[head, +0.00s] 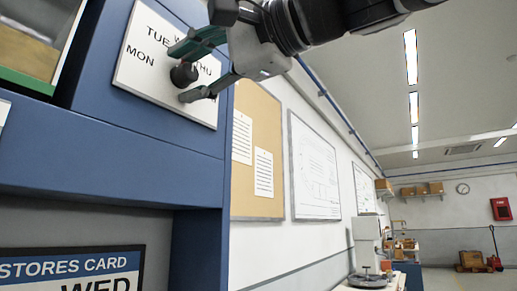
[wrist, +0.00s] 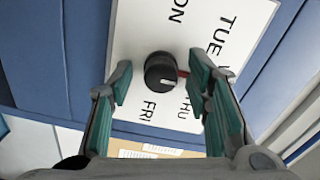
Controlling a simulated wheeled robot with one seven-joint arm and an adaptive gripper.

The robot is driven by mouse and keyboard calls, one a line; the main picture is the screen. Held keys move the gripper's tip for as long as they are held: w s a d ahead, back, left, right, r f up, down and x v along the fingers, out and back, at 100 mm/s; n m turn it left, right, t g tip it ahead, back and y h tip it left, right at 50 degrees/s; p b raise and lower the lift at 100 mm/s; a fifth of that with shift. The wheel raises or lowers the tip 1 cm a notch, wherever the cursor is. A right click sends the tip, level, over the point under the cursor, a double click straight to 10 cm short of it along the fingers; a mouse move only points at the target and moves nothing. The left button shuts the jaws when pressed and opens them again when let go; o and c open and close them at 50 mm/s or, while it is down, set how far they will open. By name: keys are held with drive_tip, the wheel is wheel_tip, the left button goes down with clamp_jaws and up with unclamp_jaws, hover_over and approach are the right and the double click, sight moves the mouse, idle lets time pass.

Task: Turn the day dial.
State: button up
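The day dial is a white panel (head: 140,75) on a blue cabinet, with a round black knob (head: 184,74) and day names around it. I cannot tell how far the fingertips reach along the knob.
A stores card (head: 70,270) reading WED sits below the dial on the cabinet (head: 110,150). A cork board (head: 256,150) and whiteboard (head: 314,165) hang on the wall to the right. Open floor (head: 455,280) lies at the far right.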

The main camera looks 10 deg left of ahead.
drive_tip(key=v, duration=1.2)
drive_tip(key=shift+f, duration=0.1)
idle(0.4)
drive_tip(key=w+d+f+h+p, duration=0.1)
drive_tip(key=w+d+f+h, duration=0.15)
drive_tip(key=f, duration=0.55)
drive_tip(key=w+d+f+t+h, duration=0.1)
drive_tip(key=d+f+h, duration=0.2)
drive_tip(key=f, duration=0.5)
drive_tip(key=w+d+f+h+p, duration=0.1)
drive_tip(key=w+d+f+h, duration=0.15)
drive_tip(key=f, duration=0.55)
drive_tip(key=s+d+f+g+h, duration=0.1)
drive_tip(key=s+d+f+h, duration=0.2)
drive_tip(key=d+f, duration=0.2)
drive_tip(key=s+d+f+n+g+h+p, duration=0.1)
drive_tip(key=d+f, duration=0.4)
drive_tip(key=f, duration=0.7)
drive_tip(key=s+d+f+g+h, duration=0.1)
drive_tip(key=s+d+f+h, duration=0.3)
drive_tip(key=f, duration=0.5)
drive_tip(key=shift+s+d+g+h+p, duration=0.3)
drive_tip(key=shift+s+d, duration=0.7)
drive_tip(key=shift+s, duration=0.15)
drive_tip(key=shift+f, duration=0.1)
